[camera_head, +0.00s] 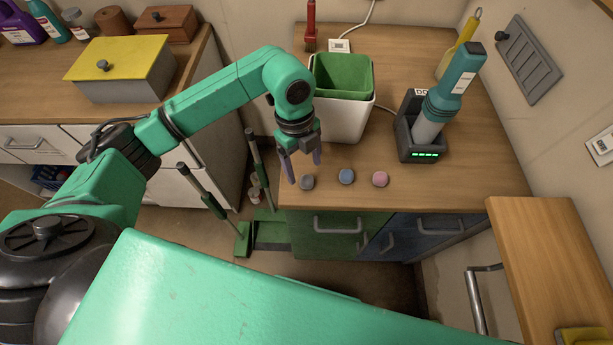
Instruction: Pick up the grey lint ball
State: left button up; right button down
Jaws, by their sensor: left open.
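The grey lint ball (307,182) lies on the wooden counter near its front edge, at the left end of a row of three small balls. A blue ball (346,176) and a pink ball (380,178) lie to its right. My left gripper (303,172) points down just above and left of the grey ball, with its fingers apart and nothing seen between them. I cannot tell whether a finger touches the ball. My right gripper is not in view.
A white bin with a green liner (343,98) stands right behind my left gripper. A handheld vacuum in a dark dock (420,140) stands to the right. Green and blue drawers (345,232) with handles are below the counter edge. The counter's front right is clear.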

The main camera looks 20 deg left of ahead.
aim_at(306, 178)
pick_arm(q)
jog(key=f, duration=0.1)
jog(key=f+p, duration=0.1)
jog(key=f, duration=0.2)
jog(key=shift+s+d+f+p, duration=0.15)
jog(key=shift+d+p, duration=0.2)
jog(key=shift+p, duration=0.05)
jog(key=shift+f, duration=0.3)
grip_shut()
jog(key=shift+r, duration=0.15)
